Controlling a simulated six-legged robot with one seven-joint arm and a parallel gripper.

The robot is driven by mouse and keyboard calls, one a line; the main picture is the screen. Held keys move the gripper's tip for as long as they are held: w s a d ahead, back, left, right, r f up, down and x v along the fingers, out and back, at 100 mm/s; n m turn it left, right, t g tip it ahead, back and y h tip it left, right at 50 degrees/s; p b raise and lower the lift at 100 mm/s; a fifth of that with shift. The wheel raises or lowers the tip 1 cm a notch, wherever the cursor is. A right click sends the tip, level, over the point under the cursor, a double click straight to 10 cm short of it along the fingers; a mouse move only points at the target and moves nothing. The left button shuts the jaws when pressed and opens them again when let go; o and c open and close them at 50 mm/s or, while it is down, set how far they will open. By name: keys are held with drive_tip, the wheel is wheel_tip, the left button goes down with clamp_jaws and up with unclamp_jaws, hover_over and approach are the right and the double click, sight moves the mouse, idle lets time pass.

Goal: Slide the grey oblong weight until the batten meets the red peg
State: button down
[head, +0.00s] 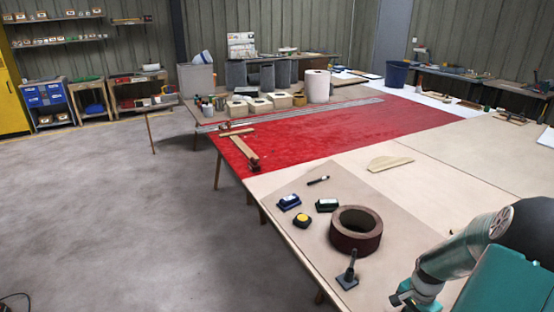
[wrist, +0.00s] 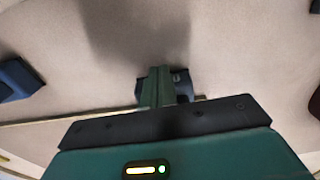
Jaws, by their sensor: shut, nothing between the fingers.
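My gripper (wrist: 160,72) shows in the wrist view as two green fingers held together over a pale surface. A dark grey block (wrist: 182,84) lies right behind the fingertips and is partly hidden by them; I cannot tell whether they touch it. It may be the grey oblong weight. A thin pale strip (wrist: 60,119), possibly the batten, crosses the left side and passes behind my gripper body. In the head view my gripper (head: 408,298) is low at the right, its tips unclear. I cannot make out a red peg in either view.
A blue block (wrist: 14,80) lies left in the wrist view. In the head view, a brown ring (head: 356,230), blue block (head: 289,202), dark block (head: 327,205), yellow-black round item (head: 302,220) and black handled tool (head: 347,272) stand on the near tabletop. The red area (head: 330,135) is mostly clear.

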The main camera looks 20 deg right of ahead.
drive_tip(key=shift+w+d, duration=0.15)
drive_tip(key=shift+d, duration=1.55)
drive_tip(key=shift+w+d, duration=0.15)
drive_tip(key=shift+d, duration=1.55)
drive_tip(key=shift+a, duration=0.2)
drive_tip(key=shift+s+a+r, duration=0.1)
drive_tip(key=shift+a+r, duration=0.15)
drive_tip(key=shift+a, duration=0.45)
drive_tip(key=shift+s+a+r, duration=0.1)
drive_tip(key=shift+a+r, duration=0.15)
drive_tip(key=shift+a, duration=0.4)
drive_tip(key=shift+r, duration=4)
drive_tip(key=shift+w+a+r, duration=0.1)
